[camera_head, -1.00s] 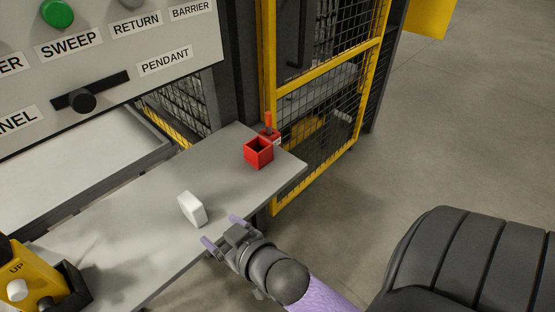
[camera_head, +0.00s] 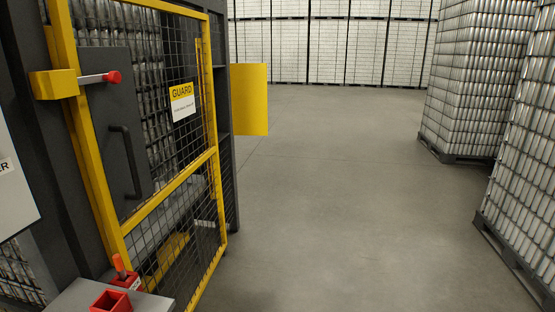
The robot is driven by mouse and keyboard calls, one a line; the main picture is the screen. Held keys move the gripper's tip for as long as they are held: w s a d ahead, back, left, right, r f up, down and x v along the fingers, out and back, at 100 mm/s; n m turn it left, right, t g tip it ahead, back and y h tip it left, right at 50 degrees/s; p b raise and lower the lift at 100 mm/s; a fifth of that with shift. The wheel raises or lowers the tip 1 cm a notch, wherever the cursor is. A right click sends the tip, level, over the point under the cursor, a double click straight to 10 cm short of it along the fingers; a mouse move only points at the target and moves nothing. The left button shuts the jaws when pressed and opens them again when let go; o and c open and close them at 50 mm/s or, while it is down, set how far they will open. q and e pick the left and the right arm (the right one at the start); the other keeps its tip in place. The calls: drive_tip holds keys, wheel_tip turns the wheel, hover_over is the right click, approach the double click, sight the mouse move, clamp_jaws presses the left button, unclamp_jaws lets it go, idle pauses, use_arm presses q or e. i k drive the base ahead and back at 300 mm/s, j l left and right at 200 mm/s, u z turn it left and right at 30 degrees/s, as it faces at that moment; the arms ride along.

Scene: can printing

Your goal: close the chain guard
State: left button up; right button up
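A mesh door in a yellow frame (camera_head: 168,190) stands at the left, with a yellow and white sign reading GUARD (camera_head: 182,102). A dark plate with a black bar handle (camera_head: 128,162) is on its left part. A yellow block (camera_head: 54,84) with a grey rod and red knob (camera_head: 112,77) sits at its upper left. I cannot tell whether this door is fully shut. A plain yellow panel (camera_head: 249,99) sticks out past the machine's dark right post; whether either is the chain guard is not readable. Neither gripper shows now.
A red open box (camera_head: 112,301) and a red holder with an orange-tipped handle (camera_head: 121,268) are on the grey shelf (camera_head: 75,296) at lower left. Can pallets (camera_head: 465,85) stand at right. The grey floor (camera_head: 350,200) between is clear.

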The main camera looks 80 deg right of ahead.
sight(248, 81)
drive_tip(key=z, duration=2.05)
drive_tip(key=i+l+z, duration=0.25)
drive_tip(key=i, duration=0.2)
drive_tip(key=i+z, duration=0.2)
drive_tip(key=i, duration=0.3)
drive_tip(key=i+z, duration=0.15)
drive_tip(key=i, duration=2.1)
